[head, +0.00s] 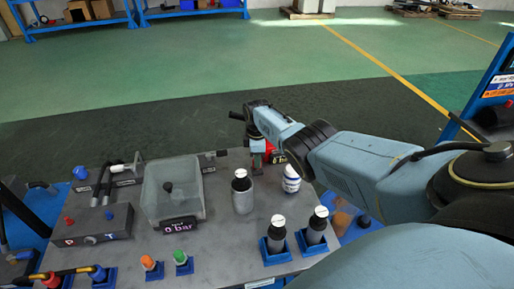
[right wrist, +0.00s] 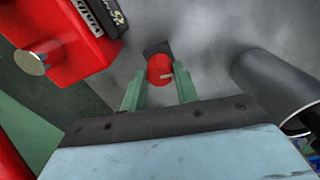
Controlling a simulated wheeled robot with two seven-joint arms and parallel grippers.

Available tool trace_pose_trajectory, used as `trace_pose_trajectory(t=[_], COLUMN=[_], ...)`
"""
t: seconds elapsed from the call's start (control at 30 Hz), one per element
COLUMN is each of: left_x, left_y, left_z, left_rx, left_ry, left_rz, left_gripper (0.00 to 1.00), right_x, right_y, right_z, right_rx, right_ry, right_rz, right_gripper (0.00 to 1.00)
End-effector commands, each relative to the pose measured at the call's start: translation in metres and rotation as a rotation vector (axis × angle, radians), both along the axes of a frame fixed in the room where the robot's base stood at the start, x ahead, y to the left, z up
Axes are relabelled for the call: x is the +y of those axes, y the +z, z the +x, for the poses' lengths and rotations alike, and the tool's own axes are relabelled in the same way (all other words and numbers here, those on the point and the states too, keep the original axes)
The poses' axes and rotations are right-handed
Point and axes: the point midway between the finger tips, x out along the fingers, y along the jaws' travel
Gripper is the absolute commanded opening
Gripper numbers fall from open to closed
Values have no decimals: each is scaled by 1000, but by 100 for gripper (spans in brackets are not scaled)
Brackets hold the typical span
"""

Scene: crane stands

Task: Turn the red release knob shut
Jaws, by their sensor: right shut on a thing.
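The red release knob (right wrist: 160,68) shows in the right wrist view as a small red disc with a pale mark, in front of a dark mount. My right gripper (right wrist: 160,88) has its two green fingers on either side of the knob and is shut on it. In the head view my right gripper (head: 257,158) points down at the far edge of the grey bench top (head: 215,230). The knob cannot be made out there. My left gripper is not in view.
A red labelled block (right wrist: 65,55) stands left of the fingers in the right wrist view; a grey cylinder (right wrist: 275,85) stands right.

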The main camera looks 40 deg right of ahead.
Motion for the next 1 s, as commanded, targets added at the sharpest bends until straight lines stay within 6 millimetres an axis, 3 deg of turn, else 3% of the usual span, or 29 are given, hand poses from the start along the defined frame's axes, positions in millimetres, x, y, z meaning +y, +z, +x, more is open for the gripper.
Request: trace_pose_trajectory(t=[0.4,0.93,0.97,1.0], left_x=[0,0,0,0], left_y=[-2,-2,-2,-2], left_z=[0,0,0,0], left_rx=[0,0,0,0], left_ry=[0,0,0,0], left_rz=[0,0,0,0], left_gripper=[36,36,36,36], right_x=[0,0,0,0], right_y=[1,1,1,1], right_z=[1,1,1,1], right_rx=[-4,-4,-4,-4], right_ry=[172,191,191,191], right_rz=[0,0,0,0], right_gripper=[7,7,34,39])
